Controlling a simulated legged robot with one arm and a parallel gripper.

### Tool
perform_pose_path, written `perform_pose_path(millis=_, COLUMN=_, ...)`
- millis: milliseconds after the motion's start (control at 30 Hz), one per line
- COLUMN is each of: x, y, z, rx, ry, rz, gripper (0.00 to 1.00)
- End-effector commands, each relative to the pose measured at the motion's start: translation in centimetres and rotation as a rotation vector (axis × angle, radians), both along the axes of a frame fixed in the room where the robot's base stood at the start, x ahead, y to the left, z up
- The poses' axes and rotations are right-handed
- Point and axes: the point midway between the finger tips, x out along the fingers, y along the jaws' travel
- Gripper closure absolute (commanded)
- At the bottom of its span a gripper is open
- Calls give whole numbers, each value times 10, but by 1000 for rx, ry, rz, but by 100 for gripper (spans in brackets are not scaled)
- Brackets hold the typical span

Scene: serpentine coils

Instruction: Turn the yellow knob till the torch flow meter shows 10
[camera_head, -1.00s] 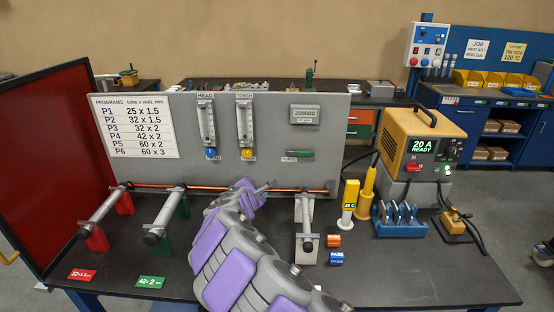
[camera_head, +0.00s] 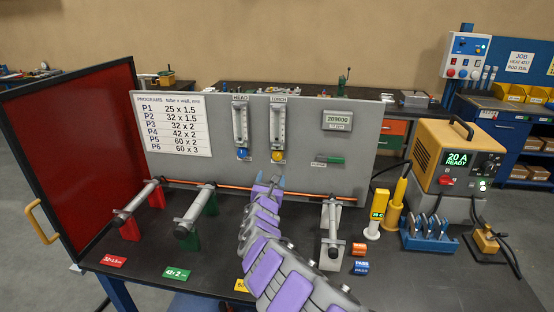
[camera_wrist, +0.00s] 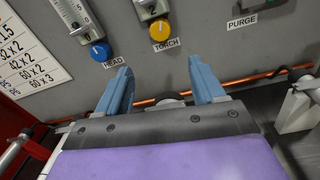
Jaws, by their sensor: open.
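The yellow knob (camera_head: 277,156) sits under the torch flow meter (camera_head: 278,128) on the grey panel. It also shows in the wrist view (camera_wrist: 160,30), above the label TORCH. The meter's reading is too small to tell. My gripper (camera_wrist: 160,84) is open and empty, its two blue-grey fingers apart, pointing at the panel below the yellow knob. In the head view my gripper (camera_head: 268,182) is just below the knob, apart from it. The blue knob (camera_wrist: 101,50) of the head flow meter (camera_head: 240,126) is to the left.
A copper tube (camera_head: 230,186) runs along the panel's foot, below the knobs. A green purge handle (camera_head: 336,160) is to the right on the panel. Tube stands with red and green feet are at left. A welding power unit (camera_head: 460,155) stands at right.

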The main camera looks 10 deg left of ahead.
Motion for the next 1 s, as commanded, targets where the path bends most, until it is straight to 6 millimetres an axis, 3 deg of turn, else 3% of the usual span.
perform_pose_path(millis=1000, x=89, y=2, z=-2, rx=4, ry=1, rz=0, gripper=32)
